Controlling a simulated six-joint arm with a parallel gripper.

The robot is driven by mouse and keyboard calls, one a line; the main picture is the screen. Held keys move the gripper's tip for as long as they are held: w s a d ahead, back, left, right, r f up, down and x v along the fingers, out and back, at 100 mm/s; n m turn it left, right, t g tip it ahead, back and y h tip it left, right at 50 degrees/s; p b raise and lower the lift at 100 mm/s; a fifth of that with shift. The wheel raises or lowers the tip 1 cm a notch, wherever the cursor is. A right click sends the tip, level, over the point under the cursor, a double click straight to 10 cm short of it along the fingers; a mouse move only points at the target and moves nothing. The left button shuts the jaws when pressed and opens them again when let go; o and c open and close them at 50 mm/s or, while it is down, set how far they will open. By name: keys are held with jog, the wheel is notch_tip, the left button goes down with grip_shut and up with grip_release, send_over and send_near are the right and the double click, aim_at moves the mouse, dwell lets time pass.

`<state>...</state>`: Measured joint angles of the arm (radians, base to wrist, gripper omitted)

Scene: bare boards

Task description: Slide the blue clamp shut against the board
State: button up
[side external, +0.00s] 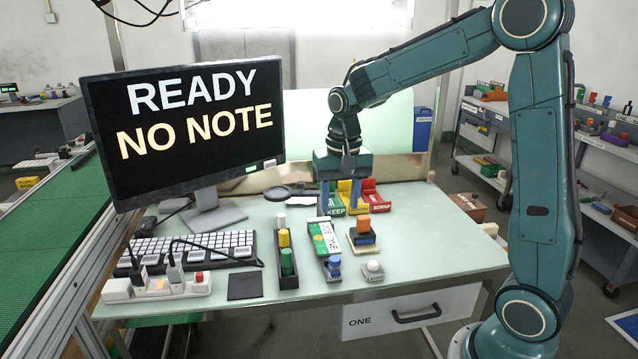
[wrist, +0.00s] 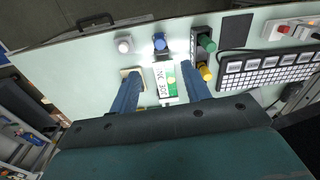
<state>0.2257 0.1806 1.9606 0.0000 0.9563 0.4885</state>
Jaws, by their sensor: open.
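The board (side external: 323,238) is a green and white piece with printed lettering, lying on the bench in a narrow holder. The blue clamp (side external: 334,266) is a small upright blue piece at the near end of that holder. In the wrist view the clamp (wrist: 160,42) stands just past the board's end (wrist: 165,82), with what looks like a small gap between them. My gripper (side external: 340,208) is open and empty, above the bench toward the board's far end. In the wrist view its two blue fingers (wrist: 160,70) straddle the view of the board, with the clamp beyond the fingertips.
A black tray (side external: 286,282) with green and yellow cylinders stands left of the board. Coloured bins (side external: 380,206) are behind. A monitor (side external: 190,130) reads "READY NO NOTE".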

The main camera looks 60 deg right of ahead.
aim_at(335, 258)
jog(key=shift+w+d+f+m+g, duration=0.2)
jog(key=shift+w+d+f, duration=0.2)
jog(key=shift+f, duration=0.15)
jog(key=shift+w+d+f+m+g, duration=0.1)
jog(key=shift+w+d+f+m, duration=0.2)
jog(key=shift+f, duration=0.25)
jog(key=shift+a+f, duration=0.1)
jog(key=shift+f, duration=0.05)
notch_tip(335, 258, down, 14)
jog(key=shift+r, duration=0.25)
grip_shut()
